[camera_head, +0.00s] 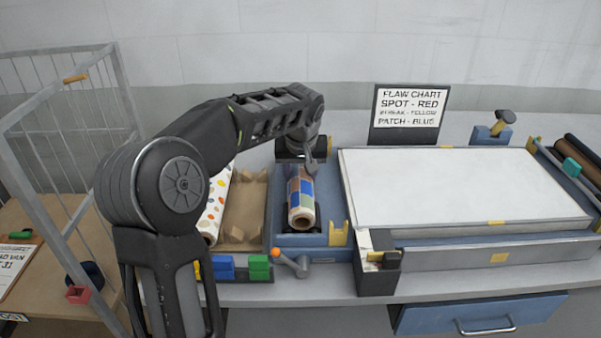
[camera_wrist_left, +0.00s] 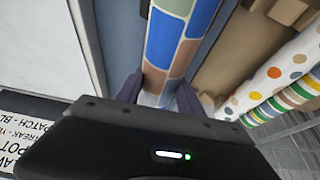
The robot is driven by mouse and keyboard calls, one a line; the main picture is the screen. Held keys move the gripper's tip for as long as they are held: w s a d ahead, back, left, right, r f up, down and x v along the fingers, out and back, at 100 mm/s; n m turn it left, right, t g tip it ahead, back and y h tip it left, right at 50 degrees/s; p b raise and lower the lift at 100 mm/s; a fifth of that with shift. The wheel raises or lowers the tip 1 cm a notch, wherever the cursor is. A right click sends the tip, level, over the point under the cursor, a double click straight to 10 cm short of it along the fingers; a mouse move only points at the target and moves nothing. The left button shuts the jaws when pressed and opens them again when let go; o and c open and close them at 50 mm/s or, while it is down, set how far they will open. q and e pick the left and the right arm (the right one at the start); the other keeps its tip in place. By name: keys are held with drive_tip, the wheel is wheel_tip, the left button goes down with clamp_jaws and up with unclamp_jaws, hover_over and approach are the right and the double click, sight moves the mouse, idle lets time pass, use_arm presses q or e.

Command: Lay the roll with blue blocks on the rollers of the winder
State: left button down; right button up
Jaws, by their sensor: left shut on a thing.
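The roll with blue blocks (camera_head: 301,199) also has tan, green and brown blocks and shows a cardboard core at its near end. It lies lengthwise over the blue winder (camera_head: 324,180), between the tray and the white press bed. Whether it touches the rollers is hidden. My left gripper (camera_head: 304,166) is shut on the far part of this roll. In the left wrist view the roll (camera_wrist_left: 178,40) runs between the two dark fingers (camera_wrist_left: 168,95). My right gripper is not in view.
A brown tray (camera_head: 243,215) left of the winder holds a polka-dot roll (camera_head: 217,200). The white press bed (camera_head: 455,187) is close on the right. An orange-knobbed lever (camera_head: 290,262) and green and blue blocks (camera_head: 259,267) are in front. A wire cage (camera_head: 60,130) stands at left.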

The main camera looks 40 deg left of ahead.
use_arm(q)
drive_tip(key=c, duration=0.7)
unclamp_jaws()
drive_tip(key=shift+o, duration=0.2)
drive_tip(key=shift+f, duration=0.1)
drive_tip(key=b+v, duration=0.1)
drive_tip(key=v, duration=0.7)
